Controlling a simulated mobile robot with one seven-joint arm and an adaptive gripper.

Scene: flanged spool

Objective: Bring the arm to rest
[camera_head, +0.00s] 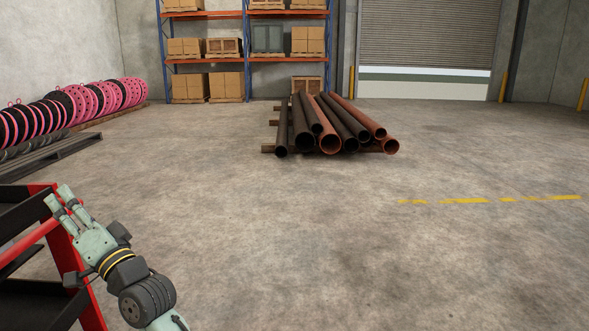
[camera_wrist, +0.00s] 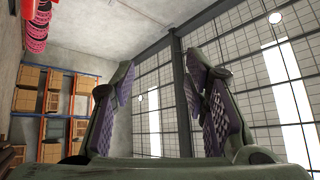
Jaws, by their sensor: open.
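My gripper (camera_head: 60,205) is at the lower left of the head view, at the end of my pale green arm. Its fingers point up and to the left, in front of or beside a red and black rack (camera_head: 40,235); I cannot tell whether they touch it. In the wrist view my gripper (camera_wrist: 160,85) shows two fingers with purple pads, spread apart. Nothing is between them. Behind them are the ceiling and the gridded upper wall.
Dark and rust-coloured pipes (camera_head: 330,125) lie stacked on timbers mid-floor. Pink and black flanged spools (camera_head: 75,103) line the left wall. A shelf rack (camera_head: 247,50) with boxes stands at the back, beside a shutter door (camera_head: 430,35). The floor at centre and right is clear.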

